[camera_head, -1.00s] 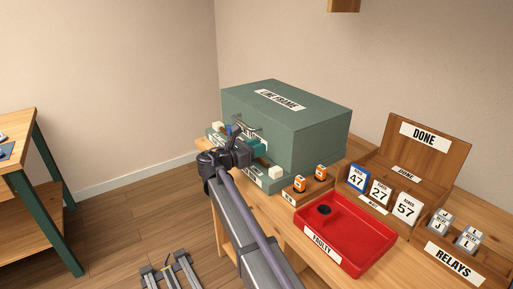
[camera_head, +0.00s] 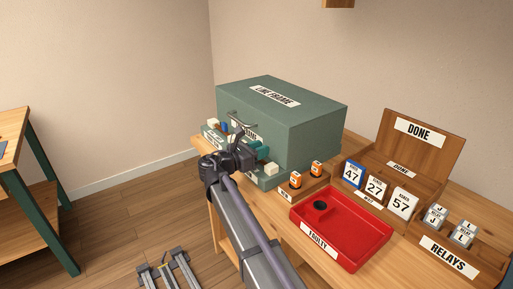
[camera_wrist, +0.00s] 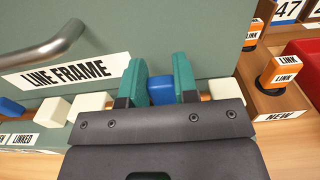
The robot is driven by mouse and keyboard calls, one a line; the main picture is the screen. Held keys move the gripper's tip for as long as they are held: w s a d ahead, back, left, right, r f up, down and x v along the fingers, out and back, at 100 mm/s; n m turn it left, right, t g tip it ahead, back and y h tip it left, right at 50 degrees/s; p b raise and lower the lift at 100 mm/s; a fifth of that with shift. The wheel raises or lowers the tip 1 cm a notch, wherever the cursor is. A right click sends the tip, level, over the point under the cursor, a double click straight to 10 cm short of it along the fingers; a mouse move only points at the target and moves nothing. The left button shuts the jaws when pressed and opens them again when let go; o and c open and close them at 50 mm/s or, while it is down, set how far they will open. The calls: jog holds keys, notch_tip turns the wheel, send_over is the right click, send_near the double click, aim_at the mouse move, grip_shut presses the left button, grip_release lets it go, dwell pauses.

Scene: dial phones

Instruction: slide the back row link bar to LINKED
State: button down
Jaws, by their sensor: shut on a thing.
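The green LINE FRAME box (camera_head: 290,108) stands on the bench with a handle on its front. Along its foot sit blue and cream blocks. My gripper (camera_head: 262,150) is at the front of this row; its teal fingers also show in the wrist view (camera_wrist: 159,78). They are shut on a blue block (camera_wrist: 161,91), one finger on each side. A cream block (camera_wrist: 95,101) is left of the fingers and another cream block (camera_wrist: 223,91) is right of them. A LINKED label (camera_wrist: 22,140) lies at the left end. The gripper hides most of the bar itself.
A small NEW holder (camera_wrist: 280,103) with two orange LINK pieces is just to the right. The box handle (camera_wrist: 48,45) overhangs at upper left.

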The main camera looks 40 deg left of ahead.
jog(key=c, duration=0.9)
grip_release()
jog(key=shift+s+d, duration=0.1)
jog(key=shift+d, duration=0.15)
jog(key=v, duration=1)
jog(key=shift+s+a, duration=0.25)
jog(key=shift+s, duration=0.1)
